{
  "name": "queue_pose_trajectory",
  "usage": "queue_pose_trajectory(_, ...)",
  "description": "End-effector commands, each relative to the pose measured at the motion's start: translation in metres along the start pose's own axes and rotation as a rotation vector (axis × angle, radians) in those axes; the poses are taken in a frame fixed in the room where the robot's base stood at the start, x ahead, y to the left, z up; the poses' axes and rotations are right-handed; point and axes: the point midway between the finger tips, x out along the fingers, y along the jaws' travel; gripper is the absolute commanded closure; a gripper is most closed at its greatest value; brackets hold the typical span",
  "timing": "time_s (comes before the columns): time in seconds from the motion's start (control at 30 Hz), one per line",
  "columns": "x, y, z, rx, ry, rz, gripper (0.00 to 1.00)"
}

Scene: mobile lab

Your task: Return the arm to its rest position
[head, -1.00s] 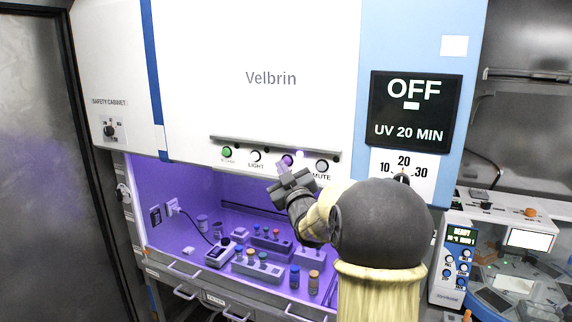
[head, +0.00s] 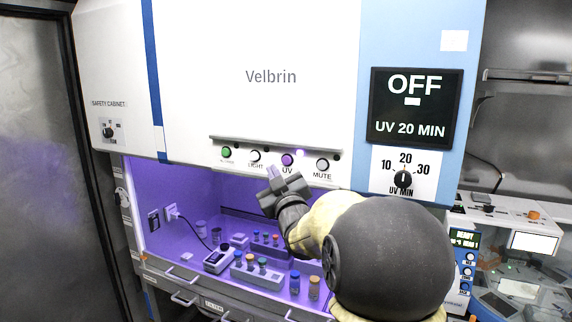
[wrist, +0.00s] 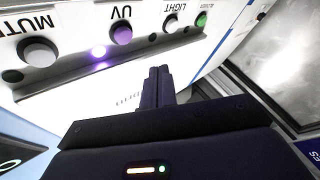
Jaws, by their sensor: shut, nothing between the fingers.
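My gripper (head: 273,173) is shut and empty. In the head view it is in front of the safety cabinet (head: 270,40), just below the button strip and apart from any object in the cabinet. In the wrist view my gripper's closed fingers (wrist: 157,73) point toward the cabinet front, below the purple UV button (wrist: 121,34). A small purple lamp (wrist: 99,51) glows beside that button. The UV button also shows in the head view (head: 287,159). My dark, rounded arm link fills the lower right of the cabinet front.
The lit purple cabinet interior holds a vial rack (head: 258,272), a blue-capped vial (head: 295,283) and several other items. A bench instrument (head: 466,262) stands at the right. A dark door (head: 45,180) is at the left.

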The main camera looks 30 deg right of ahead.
Motion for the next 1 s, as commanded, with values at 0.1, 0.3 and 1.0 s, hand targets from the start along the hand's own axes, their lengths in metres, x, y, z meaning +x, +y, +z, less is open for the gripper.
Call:
queue_pose_trajectory(0.1,0.000,0.000,0.000,0.000,0.000,0.000,1.00)
queue_pose_trajectory(0.3,0.000,0.000,0.000,0.000,0.000,0.000,1.00)
queue_pose_trajectory(1.0,-0.056,-0.095,0.072,0.143,-0.432,-0.199,1.00)
